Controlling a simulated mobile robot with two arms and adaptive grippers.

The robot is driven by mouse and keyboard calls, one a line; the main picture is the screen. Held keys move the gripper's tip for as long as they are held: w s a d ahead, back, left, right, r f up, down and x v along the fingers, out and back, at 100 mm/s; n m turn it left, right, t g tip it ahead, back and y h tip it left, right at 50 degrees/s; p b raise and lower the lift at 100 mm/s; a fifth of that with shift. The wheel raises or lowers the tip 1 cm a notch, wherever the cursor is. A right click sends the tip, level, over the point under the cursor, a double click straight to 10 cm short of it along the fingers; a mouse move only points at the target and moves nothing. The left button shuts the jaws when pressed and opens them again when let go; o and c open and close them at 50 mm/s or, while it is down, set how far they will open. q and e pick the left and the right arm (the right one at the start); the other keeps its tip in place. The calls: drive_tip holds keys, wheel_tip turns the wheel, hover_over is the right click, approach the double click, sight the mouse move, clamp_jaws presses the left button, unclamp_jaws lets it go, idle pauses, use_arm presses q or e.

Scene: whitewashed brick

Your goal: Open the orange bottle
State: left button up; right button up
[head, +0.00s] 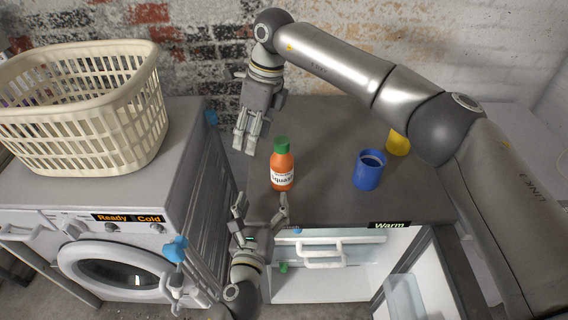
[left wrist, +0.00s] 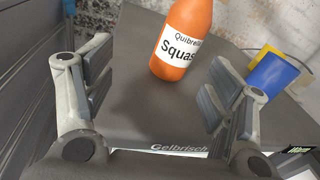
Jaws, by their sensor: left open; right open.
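The orange bottle (head: 282,172) stands upright on the dark grey top, with its green cap (head: 281,145) on and a white label. My left gripper (head: 261,207) is open at the front edge of the top, in front of the bottle and apart from it. In the left wrist view the bottle (left wrist: 182,38) shows beyond the gap between my open left fingers (left wrist: 155,85); its cap is out of frame. My right gripper (head: 245,143) points down, open and empty, to the left of the bottle and behind it, not touching it.
A blue mug (head: 368,172) and a yellow mug (head: 397,143) stand right of the bottle. A cream laundry basket (head: 85,110) sits on the washing machine (head: 130,235) at left. Below the top, a fridge door (head: 425,275) stands open. My right arm spans above the top.

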sight(282, 168)
use_arm(q)
drive_tip(key=m, duration=0.1)
drive_tip(key=d, duration=0.1)
drive_tip(key=w+d+m+h, duration=0.1)
drive_tip(key=shift+d+r+m, duration=0.15)
drive_tip(key=shift+r+m, duration=0.15)
use_arm(e)
drive_tip(key=w+d+r+h, duration=0.1)
drive_tip(key=d, duration=0.1)
drive_tip(key=d+r+h, duration=0.1)
drive_tip(key=d, duration=0.1)
drive_tip(key=w+d+r, duration=0.1)
drive_tip(key=d, duration=0.1)
drive_tip(key=shift+w+d+r+t+h, duration=0.15)
drive_tip(key=shift+w+r+t+h, duration=0.15)
drive_tip(key=shift+w+h, duration=0.1)
use_arm(q)
drive_tip(key=shift+w+d, duration=0.1)
drive_tip(key=shift+w, duration=0.15)
use_arm(e)
drive_tip(key=shift+d+m, duration=0.1)
drive_tip(key=shift+m, duration=0.2)
use_arm(q)
drive_tip(key=x, duration=1)
drive_tip(key=shift+r, duration=0.1)
drive_tip(key=shift+c, duration=0.4)
clamp_jaws()
use_arm(e)
drive_tip(key=m, duration=1.3)
drive_tip(key=shift+f, duration=4)
